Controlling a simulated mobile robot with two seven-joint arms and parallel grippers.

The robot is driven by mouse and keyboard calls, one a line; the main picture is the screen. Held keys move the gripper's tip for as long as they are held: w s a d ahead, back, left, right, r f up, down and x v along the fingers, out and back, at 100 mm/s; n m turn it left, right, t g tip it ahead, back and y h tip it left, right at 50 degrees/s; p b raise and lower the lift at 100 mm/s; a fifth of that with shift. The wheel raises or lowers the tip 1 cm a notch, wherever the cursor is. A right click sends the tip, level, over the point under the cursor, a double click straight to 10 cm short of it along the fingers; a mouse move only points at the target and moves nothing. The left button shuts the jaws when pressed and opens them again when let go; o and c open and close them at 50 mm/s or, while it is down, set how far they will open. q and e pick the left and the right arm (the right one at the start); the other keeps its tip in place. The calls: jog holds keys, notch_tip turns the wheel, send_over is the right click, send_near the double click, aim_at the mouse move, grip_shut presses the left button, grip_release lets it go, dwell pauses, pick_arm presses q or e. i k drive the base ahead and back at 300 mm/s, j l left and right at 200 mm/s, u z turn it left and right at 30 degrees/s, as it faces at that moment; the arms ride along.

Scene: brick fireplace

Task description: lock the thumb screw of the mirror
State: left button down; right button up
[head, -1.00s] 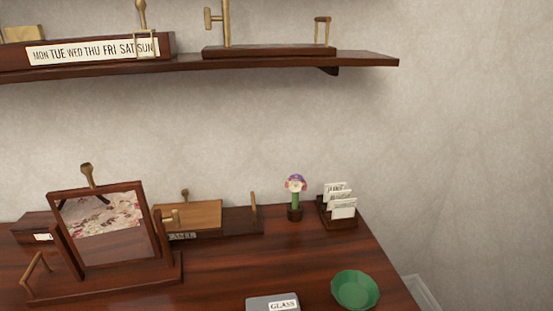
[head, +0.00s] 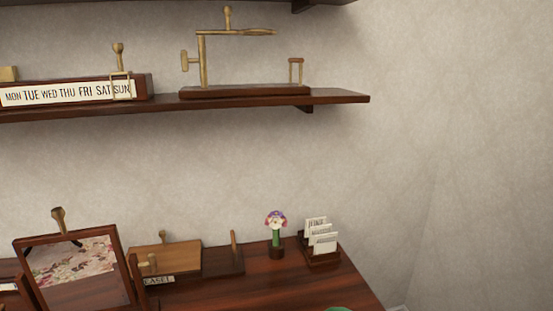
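The mirror (head: 72,270) is a tilted dark wood frame at the lower left of the head view, with a pink floral reflection in its upper part. A brass knob on a stem (head: 58,218) rises at its top edge. A small brass thumb screw (head: 148,263) shows at the right side of the frame; whether it is tight cannot be told. The mirror's base is cut off by the picture's lower edge. Neither of my grippers is in view.
A wooden easel (head: 170,258) stands right of the mirror, with a flower figure (head: 276,232) and card holder (head: 320,240) further right. A sliver of green bowl (head: 339,309) shows below. The shelf (head: 345,98) above holds a weekday strip (head: 65,92) and a brass stand (head: 203,60).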

aim_at(152, 264)
jog(key=j+u, duration=0.2)
jog(key=j, duration=0.5)
jog(key=i+j+u, duration=0.2)
jog(key=j, duration=0.5)
jog(key=k, duration=0.6)
jog(key=i, duration=0.5)
